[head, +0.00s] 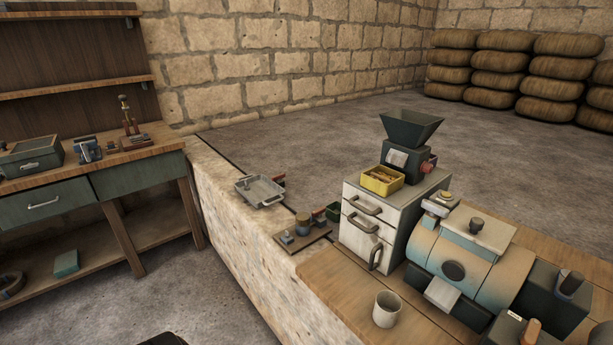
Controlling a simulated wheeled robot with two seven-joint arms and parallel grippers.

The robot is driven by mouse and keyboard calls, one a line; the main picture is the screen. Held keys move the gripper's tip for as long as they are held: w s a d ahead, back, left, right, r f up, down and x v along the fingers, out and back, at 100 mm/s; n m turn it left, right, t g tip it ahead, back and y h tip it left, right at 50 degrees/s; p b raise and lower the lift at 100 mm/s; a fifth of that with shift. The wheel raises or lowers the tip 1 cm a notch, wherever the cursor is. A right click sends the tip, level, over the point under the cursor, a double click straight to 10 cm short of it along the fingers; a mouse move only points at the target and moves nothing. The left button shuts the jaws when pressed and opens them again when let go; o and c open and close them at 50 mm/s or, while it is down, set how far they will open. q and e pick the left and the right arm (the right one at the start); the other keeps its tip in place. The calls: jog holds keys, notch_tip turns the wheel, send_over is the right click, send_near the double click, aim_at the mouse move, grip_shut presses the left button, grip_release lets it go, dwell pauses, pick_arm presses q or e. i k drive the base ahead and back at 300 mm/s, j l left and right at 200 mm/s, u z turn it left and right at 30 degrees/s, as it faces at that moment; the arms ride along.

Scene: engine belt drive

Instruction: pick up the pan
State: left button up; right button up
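A shallow grey metal pan (260,191), rectangular with small handles or lips at its ends, sits on top of the low stone wall left of the middle in the head view. A small object lies or stands inside it near its left end; it is too small to identify. Neither of my grippers shows in the head view.
A wooden board with small parts (303,237) sits on the wall nearer than the pan. Right of it are a white drawer cabinet (372,215), a hopper (412,127), a yellow bin (382,180), a mug (387,309) and a blue machine (455,262). A workbench (95,163) stands left.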

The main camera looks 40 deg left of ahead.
aim_at(383, 181)
jog(key=j+u, duration=0.1)
jog(key=u, duration=0.75)
